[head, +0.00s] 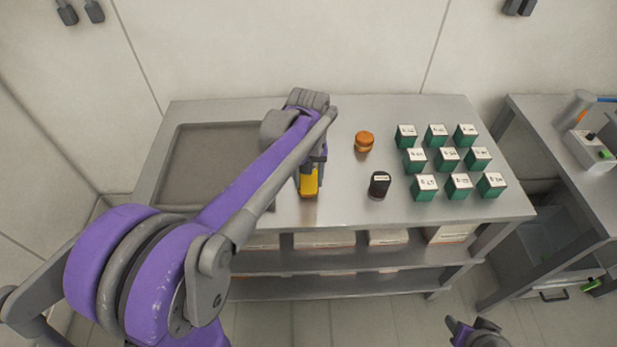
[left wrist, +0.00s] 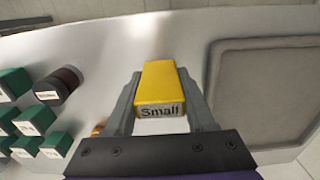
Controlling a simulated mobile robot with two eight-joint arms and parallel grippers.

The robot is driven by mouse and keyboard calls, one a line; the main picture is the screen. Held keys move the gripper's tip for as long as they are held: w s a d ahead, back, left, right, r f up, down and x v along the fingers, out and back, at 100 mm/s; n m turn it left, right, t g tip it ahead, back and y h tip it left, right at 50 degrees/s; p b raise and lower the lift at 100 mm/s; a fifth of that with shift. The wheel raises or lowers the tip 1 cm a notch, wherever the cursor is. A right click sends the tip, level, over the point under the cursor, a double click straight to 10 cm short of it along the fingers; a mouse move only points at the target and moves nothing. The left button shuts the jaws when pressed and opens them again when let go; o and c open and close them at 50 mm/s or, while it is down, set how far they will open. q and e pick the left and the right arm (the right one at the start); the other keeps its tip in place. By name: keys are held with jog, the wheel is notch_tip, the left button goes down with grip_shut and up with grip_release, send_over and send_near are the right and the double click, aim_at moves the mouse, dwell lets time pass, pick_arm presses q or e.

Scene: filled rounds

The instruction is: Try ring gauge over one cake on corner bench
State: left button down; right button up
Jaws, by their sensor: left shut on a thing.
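My left gripper (head: 309,188) is shut on a yellow block (head: 308,180) above the bench (head: 335,205), right of its recessed tray. In the left wrist view the block (left wrist: 158,82) sits between both fingers, and its end label reads "Small". No ring opening shows on it; its underside is hidden. A small orange-brown round piece (head: 364,141), perhaps the cake, stands on the bench to the right of the gripper, apart from it. In the left wrist view only a sliver of it (left wrist: 98,129) shows beside a finger.
A black labelled jar (head: 379,185) stands nearer the bench's front edge. Several green boxes with white tops (head: 447,159) stand in rows to the right. The recessed tray (head: 185,158) at left looks empty. A second bench (head: 560,110) stands at far right.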

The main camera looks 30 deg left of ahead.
aim_at(308, 192)
pick_arm(q)
jog(key=shift+f+b, duration=1.8)
jog(key=shift+f, duration=1.4)
pick_arm(e)
jog(key=shift+s+f, duration=0.3)
jog(key=shift+f, duration=0.55)
jog(key=shift+s+f, duration=0.35)
jog(key=shift+f, duration=0.45)
jog(key=shift+s+f, duration=0.3)
jog(key=shift+f, duration=0.55)
pick_arm(q)
jog(key=shift+r, duration=0.15)
pick_arm(e)
jog(key=shift+r, duration=0.15)
pick_arm(q)
jog(key=shift+r+p, duration=1.35)
jog(key=shift+r, duration=1)
jog(key=shift+r+p, duration=1.1)
jog(key=shift+r, duration=1.35)
pick_arm(e)
notch_tip(308, 192, up, 7)
jog(key=w, duration=0.3)
jog(key=shift+f, duration=0.2)
jog(key=shift+s, duration=0.1)
